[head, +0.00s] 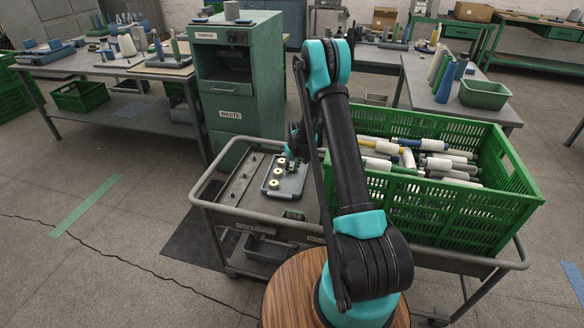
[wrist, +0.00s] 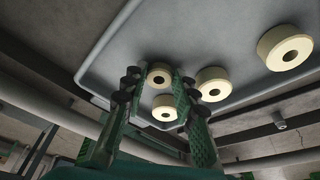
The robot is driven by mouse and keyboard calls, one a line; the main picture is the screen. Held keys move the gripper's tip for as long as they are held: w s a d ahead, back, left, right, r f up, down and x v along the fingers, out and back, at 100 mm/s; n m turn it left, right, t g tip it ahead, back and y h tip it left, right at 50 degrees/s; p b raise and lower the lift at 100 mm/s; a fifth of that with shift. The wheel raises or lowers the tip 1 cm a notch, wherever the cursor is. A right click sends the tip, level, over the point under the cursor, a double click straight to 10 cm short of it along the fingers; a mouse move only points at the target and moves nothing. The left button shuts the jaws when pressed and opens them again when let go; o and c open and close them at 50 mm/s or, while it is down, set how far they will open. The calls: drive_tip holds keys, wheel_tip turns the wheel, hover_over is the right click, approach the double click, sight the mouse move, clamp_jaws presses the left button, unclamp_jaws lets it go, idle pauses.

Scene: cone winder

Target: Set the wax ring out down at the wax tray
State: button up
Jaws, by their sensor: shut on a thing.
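The wax tray (wrist: 195,40) is a shallow grey tray that fills much of the wrist view. It also shows on the cart in the head view (head: 296,186). Three cream wax rings (wrist: 285,47) with dark centre holes lie on it in a slanting row. Another cream wax ring (wrist: 160,75) is between the fingertips of my gripper (wrist: 157,82), off that row and close over the tray. My gripper is shut on this ring. Whether the ring touches the tray, I cannot tell. In the head view, my gripper (head: 291,164) is small at the tray's far end.
The tray sits on a grey cart (head: 222,204) with a raised rail. A green crate (head: 450,215) of yarn cones stands on the cart's right side. A green waste cabinet (head: 235,85) stands behind. Bare cart deck shows left of the tray.

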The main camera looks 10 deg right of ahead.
drive_tip(key=shift+f, duration=0.15)
drive_tip(key=o, duration=0.8)
drive_tip(key=shift+c, duration=0.2)
drive_tip(key=a+v, duration=0.1)
drive_tip(key=v, duration=1.1)
drive_tip(key=shift+d, duration=0.55)
drive_tip(key=shift+s, duration=0.1)
